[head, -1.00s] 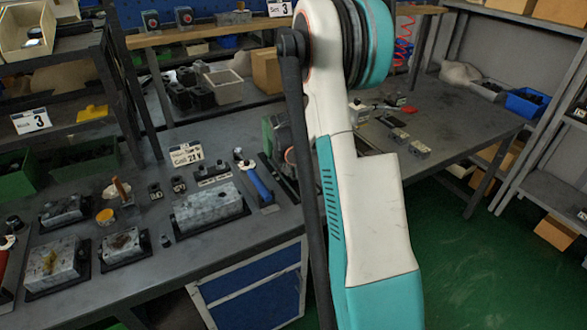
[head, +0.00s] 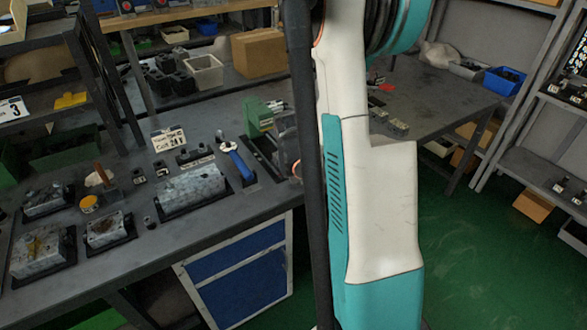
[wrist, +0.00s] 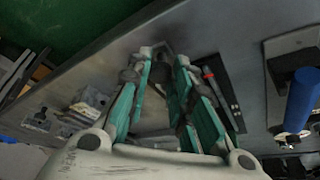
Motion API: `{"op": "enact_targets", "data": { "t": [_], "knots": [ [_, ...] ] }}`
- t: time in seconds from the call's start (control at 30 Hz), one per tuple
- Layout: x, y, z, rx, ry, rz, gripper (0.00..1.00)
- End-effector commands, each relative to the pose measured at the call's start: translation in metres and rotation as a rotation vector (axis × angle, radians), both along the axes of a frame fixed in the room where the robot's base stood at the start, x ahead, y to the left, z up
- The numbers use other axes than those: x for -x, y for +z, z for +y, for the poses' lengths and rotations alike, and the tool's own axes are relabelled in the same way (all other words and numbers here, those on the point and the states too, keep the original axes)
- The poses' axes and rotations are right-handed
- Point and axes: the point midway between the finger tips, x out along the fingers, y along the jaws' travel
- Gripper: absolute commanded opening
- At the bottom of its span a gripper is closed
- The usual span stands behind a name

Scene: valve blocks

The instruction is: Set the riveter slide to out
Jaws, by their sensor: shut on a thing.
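My gripper (wrist: 163,62) shows in the wrist view with its two teal-padded fingers drawn together at the tips. It is shut on a small dark piece (wrist: 163,73), which looks like the riveter's slide, though the fingers hide much of it. A long dark slotted base (wrist: 222,82) lies on the bench beside the fingers. In the head view the dark rail (head: 263,155) runs along the bench next to a green block (head: 258,116). My arm covers the rail's right side, and the fingertips are hidden there. I cannot read the slide's position.
A blue-handled tool (head: 241,166) stands left of the rail; its handle also shows in the wrist view (wrist: 301,98). Grey metal blocks (head: 190,184) and a label card (head: 168,139) sit farther left. Grey bench surface (head: 225,110) is clear behind them.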

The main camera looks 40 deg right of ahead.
Motion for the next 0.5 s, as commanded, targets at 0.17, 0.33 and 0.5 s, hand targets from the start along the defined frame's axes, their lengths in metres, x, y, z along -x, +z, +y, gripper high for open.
{"op": "enact_targets", "data": {
  "t": [0.17,0.33,0.5],
  "knots": [
    [0.0042,0.0001,0.0004,0.000,-0.002,0.003,0.00],
    [0.0048,0.0001,0.0002,0.000,-0.003,0.005,0.00],
    [0.0048,0.0001,0.0000,0.001,-0.003,0.005,0.41]
  ]
}}
